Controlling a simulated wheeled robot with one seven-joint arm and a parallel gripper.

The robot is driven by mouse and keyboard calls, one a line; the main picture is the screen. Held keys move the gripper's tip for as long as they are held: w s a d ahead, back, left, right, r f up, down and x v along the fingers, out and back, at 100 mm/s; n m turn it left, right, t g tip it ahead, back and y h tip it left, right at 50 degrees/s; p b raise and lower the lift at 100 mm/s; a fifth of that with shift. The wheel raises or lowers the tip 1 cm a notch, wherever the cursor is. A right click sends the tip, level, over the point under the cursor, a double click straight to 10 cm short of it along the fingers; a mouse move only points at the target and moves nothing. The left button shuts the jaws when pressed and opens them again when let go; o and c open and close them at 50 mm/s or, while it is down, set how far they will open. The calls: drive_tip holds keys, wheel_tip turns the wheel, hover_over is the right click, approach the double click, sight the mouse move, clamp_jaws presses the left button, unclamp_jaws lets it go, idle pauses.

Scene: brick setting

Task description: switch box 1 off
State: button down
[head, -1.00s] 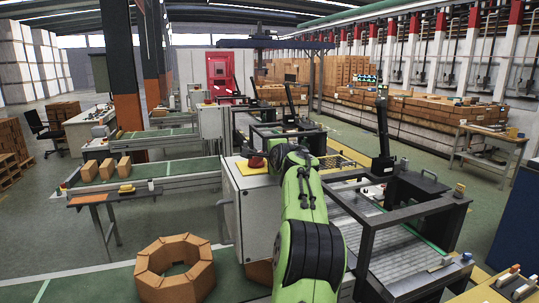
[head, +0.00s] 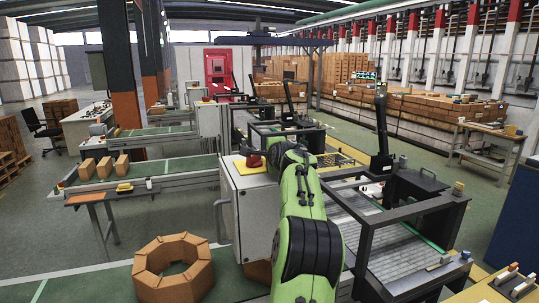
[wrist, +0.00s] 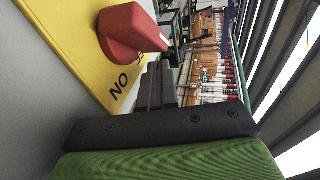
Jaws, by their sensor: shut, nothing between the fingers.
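The switch box (head: 256,215) is a pale cabinet with a yellow top, left of my green arm in the head view. A red switch handle (head: 253,160) stands on that top. In the wrist view the red handle (wrist: 130,35) rises from the yellow plate (wrist: 75,35), which bears dark letters partly hidden by the handle. My gripper (wrist: 160,72) is shut and empty, its dark fingers just beside the handle. I cannot tell whether they touch it. In the head view my arm hides the gripper. No box number is legible.
A dark-framed conveyor (head: 375,230) stands right of the box. A ring of tan bricks (head: 172,268) lies on the green belt at the front left. A small table (head: 110,193) stands left of the box. Similar pale boxes (head: 207,118) stand farther back.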

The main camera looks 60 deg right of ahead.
drive_tip(key=b+v, duration=0.4)
drive_tip(key=v, duration=1.1)
drive_tip(key=shift+s+a+r+b, duration=0.15)
drive_tip(key=shift+s+a+b, duration=0.1)
drive_tip(key=shift+b, duration=0.1)
